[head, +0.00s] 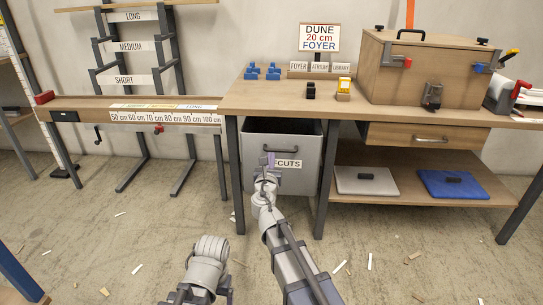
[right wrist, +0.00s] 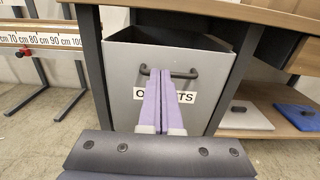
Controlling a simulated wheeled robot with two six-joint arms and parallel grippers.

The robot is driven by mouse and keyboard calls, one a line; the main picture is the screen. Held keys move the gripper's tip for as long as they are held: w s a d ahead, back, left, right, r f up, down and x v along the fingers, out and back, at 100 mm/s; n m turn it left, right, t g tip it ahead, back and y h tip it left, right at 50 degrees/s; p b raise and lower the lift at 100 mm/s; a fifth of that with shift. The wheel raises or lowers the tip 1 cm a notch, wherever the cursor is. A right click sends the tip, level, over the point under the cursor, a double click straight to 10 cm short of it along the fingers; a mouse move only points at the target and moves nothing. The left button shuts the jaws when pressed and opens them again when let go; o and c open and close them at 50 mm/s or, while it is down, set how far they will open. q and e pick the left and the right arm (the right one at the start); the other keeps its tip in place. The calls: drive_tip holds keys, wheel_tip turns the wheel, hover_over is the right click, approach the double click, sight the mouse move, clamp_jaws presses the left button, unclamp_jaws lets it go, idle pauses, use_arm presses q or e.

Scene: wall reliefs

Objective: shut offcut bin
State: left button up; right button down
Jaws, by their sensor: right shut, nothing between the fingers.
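The offcut bin (head: 309,170) is a grey box with a dark handle and a label partly reading "CUTS", under the workbench. Its dark open top shows behind the front panel, so it stands partly out. In the right wrist view, the bin front (right wrist: 205,115) faces me with its dark handle (right wrist: 187,74). My right gripper (head: 268,160) is shut and empty in front of the bin front. Its purple fingertips (right wrist: 160,74) overlap the handle and label in the picture; I cannot tell whether they touch. My left gripper is not clearly visible.
The bench leg (head: 235,160) stands left of the bin and another leg (head: 326,180) to its right. A wooden drawer (head: 400,136) and a lower shelf (head: 420,195) with grey and blue panels are at the right. Small offcuts litter the floor.

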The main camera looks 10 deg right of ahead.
sight(275, 136)
drive_tip(key=x, duration=1.3)
drive_tip(key=shift+w, duration=0.1)
